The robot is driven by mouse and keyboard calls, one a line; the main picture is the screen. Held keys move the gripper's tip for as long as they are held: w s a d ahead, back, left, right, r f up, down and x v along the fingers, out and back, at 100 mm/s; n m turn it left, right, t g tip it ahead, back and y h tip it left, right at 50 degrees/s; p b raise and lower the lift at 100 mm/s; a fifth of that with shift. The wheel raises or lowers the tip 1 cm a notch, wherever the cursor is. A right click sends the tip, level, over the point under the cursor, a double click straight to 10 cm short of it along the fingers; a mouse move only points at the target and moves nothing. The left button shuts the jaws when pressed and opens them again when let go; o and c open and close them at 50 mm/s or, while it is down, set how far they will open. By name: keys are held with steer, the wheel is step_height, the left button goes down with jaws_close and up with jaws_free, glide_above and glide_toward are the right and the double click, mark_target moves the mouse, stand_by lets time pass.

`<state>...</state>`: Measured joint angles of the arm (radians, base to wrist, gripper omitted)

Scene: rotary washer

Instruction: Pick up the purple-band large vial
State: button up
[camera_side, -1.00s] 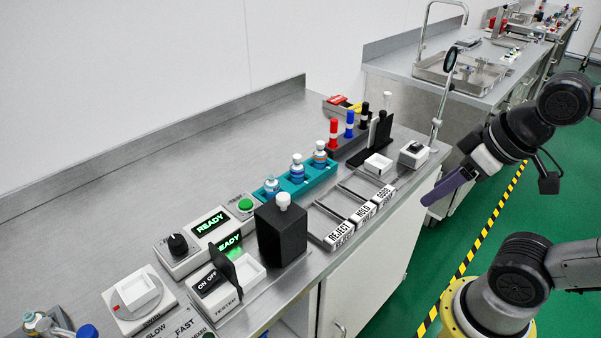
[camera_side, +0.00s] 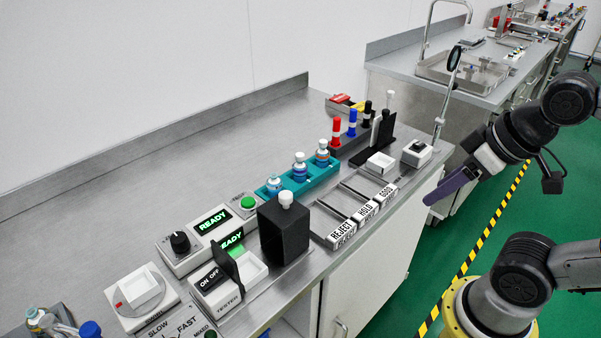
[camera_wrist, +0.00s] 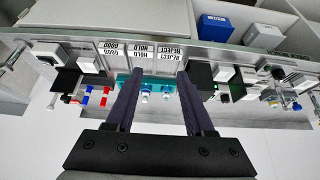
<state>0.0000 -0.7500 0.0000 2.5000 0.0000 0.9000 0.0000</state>
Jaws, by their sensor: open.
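A teal rack (camera_side: 318,174) on the bench holds three upright vials with pale caps: a near vial (camera_side: 273,185), a middle vial (camera_side: 299,168) and a far vial (camera_side: 322,154). Their bodies look bluish, and one or more show orange. I cannot tell which has a purple band. My gripper (camera_side: 436,199) is in the air off the bench's right edge, well apart from the rack. In the wrist view my gripper (camera_wrist: 157,82) is open and empty, with the teal rack and vials far off between and beyond its fingers.
REJECT, HOLD and GOOD rails (camera_side: 366,212) lie between the rack and the bench's front edge. A black block (camera_side: 284,232) with a white-capped item stands nearer. Red, blue and black capped items (camera_side: 352,124) stand behind, beside a black stand (camera_side: 384,130).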

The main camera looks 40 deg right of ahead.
steer(key=o, duration=0.4)
